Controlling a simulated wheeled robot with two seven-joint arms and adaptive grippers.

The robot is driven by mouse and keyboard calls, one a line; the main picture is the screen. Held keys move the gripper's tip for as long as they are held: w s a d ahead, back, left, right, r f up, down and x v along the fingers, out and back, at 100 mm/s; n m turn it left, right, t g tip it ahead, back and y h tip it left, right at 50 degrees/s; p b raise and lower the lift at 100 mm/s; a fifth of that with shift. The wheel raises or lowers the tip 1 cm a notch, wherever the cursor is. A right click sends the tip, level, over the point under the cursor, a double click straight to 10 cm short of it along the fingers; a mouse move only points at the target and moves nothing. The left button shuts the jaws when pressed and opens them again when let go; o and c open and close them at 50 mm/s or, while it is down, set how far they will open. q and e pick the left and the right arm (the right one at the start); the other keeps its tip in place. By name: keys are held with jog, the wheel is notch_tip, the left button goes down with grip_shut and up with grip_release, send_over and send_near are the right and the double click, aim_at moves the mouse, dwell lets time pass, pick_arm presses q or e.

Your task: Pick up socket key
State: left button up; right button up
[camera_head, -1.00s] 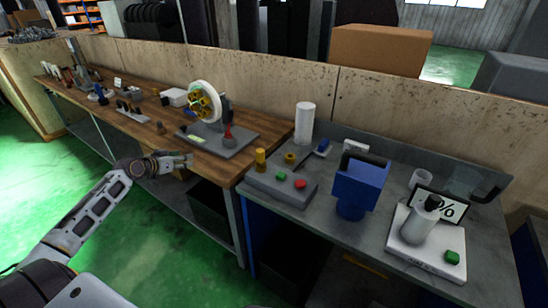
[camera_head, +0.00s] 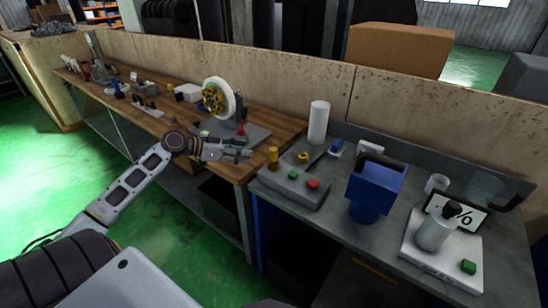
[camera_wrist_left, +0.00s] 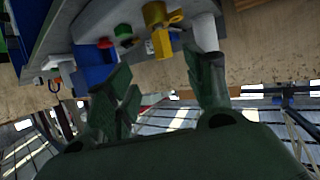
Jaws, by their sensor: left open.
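I cannot tell for sure which thing is the socket key. A yellow upright piece (camera_head: 273,158) stands at the left end of the grey control box, with a yellow ring-shaped piece (camera_head: 302,157) just right of it. Yellow parts also show in the left wrist view (camera_wrist_left: 160,42), which is upside down. My left gripper (camera_head: 243,153) is open and empty over the right end of the wooden bench, left of the yellow upright piece. Its fingers (camera_wrist_left: 165,88) are apart in the wrist view. My right gripper is not in view.
The grey control box (camera_head: 280,187) has green and red buttons. A white cylinder (camera_head: 319,122) stands behind it and a blue device (camera_head: 375,187) to its right. A wheel fixture (camera_head: 232,102) on a grey base stands behind my left gripper. A scale (camera_head: 445,262) stands far right.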

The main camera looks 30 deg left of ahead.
aim_at(270, 154)
pick_arm(q)
jog(key=shift+m, duration=0.3)
jog(key=x, duration=0.7)
jog(key=shift+a+p, duration=0.1)
jog(key=shift+p, duration=0.2)
jog(key=shift+w+d+f, duration=0.3)
jog(key=shift+w+d, duration=0.05)
jog(key=shift+w, duration=0.15)
jog(key=shift+w+d, duration=0.1)
jog(key=shift+w, duration=0.05)
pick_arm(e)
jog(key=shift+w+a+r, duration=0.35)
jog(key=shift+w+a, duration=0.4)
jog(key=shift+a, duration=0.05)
